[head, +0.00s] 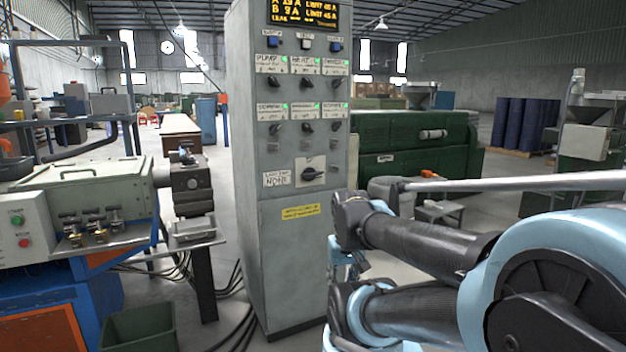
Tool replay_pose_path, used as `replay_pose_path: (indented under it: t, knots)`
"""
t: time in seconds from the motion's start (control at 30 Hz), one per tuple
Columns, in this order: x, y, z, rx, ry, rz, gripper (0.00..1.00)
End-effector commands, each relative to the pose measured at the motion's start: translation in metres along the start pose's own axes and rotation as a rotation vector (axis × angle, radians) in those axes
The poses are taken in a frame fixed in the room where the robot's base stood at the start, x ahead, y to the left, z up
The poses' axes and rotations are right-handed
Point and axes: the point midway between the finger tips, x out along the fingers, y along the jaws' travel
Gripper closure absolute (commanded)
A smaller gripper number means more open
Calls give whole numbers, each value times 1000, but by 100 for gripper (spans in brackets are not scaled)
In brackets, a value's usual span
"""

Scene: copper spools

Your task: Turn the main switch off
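A tall grey control cabinet (278,230) stands upright in the middle of the head view. Low on its panel is a large dark rotary handle (313,174) on a light square plate, which looks like the main switch. The handle lies roughly level, tilted slightly. Its position marks are too small to read. My folded black and light-blue arm fills the lower right, in front and to the right of the cabinet. I cannot make out the fingers of my gripper. The arm appears apart from the handle.
Above the handle are rows of smaller knobs (308,127) with green lamps and a lit amber display (305,12). A machine (85,195) stands left, with a dark green bin (140,328) below. Cables (240,318) lie on the floor beside the cabinet. A green machine (425,143) stands behind.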

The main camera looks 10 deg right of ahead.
Motion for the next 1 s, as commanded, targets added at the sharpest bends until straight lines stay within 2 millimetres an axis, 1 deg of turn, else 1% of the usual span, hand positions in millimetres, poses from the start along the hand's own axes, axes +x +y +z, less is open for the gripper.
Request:
replay_pose_path:
  t: [0.03, 0.07, 0.1, 0.17, 0.2, 0.23, 0.27, 0.3, 0.37, 0.47, 0.6, 0.67, 0.7, 0.83, 1.0]
  knots:
    - [0, 0, 0, 0, 0, 0, 64]
    - [0, 0, 0, 0, 0, 0, 58]
    - [-3, 0, 3, 3, 8, -2, 49]
    - [-6, -2, 4, 17, 17, -11, 35]
    - [-7, -5, 1, 34, 24, -23, 26]
    - [-7, -7, -3, 52, 30, -34, 19]
    - [-7, -10, -8, 74, 36, -49, 12]
    - [-8, -14, -15, 109, 46, -72, 3]
    - [-9, -22, -30, 176, 66, -119, 3]
    - [-13, -37, -58, 316, 99, -213, 3]
    - [-20, -55, -101, 526, 136, -354, 3]
    - [-24, -62, -120, 617, 148, -417, 3]
    - [-26, -65, -133, 678, 154, -459, 3]
    - [-35, -72, -174, 877, 163, -600, 3]
    - [-46, -73, -228, 1136, 156, -791, 3]
